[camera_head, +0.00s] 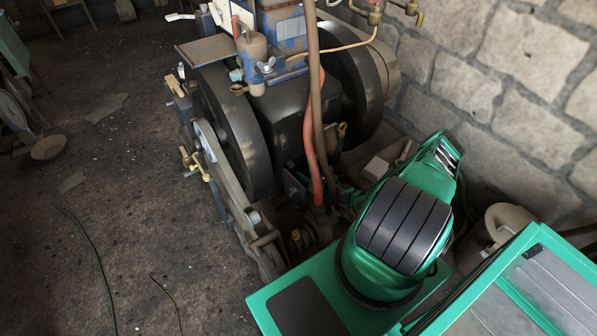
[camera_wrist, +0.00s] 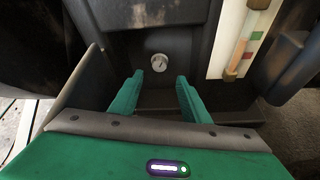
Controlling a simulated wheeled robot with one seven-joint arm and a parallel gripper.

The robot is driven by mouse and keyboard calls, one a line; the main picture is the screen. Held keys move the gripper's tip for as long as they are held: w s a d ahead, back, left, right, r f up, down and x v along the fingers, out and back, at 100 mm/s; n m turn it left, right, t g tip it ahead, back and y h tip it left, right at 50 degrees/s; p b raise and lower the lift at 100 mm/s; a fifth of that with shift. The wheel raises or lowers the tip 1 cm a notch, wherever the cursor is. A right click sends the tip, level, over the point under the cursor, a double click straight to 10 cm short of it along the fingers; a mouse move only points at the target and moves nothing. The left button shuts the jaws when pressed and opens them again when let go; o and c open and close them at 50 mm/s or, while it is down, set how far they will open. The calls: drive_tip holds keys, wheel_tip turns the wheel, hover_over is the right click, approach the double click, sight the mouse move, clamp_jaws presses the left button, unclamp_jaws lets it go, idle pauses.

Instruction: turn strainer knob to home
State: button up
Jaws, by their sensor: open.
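In the wrist view a small round pale knob (camera_wrist: 159,62), which looks like the strainer knob, sits on a dark upright face. It has a dark mark on its front, too small to read as a setting. My gripper (camera_wrist: 159,80) is open, with its two green fingers spread left and right. The knob shows just past the fingertips, roughly centred between them, and nothing is held. I cannot tell the exact gap in depth. In the head view my arm and the engine hide the knob, and I cannot make out the gripper.
A gauge with a glass tube (camera_wrist: 243,45) stands right of the knob. In the head view the engine has large dark flywheels (camera_head: 235,130), with hanging hoses (camera_head: 312,110) close to my arm. A stone wall (camera_head: 500,85) bounds the right. Open floor (camera_head: 100,230) lies left.

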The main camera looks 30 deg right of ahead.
sight(293, 166)
drive_tip(key=shift+v, duration=1.1)
drive_tip(key=shift+f, duration=0.1)
drive_tip(key=shift+n+y, duration=0.4)
drive_tip(key=shift+y, duration=0.1)
drive_tip(key=x, duration=0.7)
drive_tip(key=d+x, duration=0.1)
drive_tip(key=x, duration=0.3)
drive_tip(key=c, duration=1)
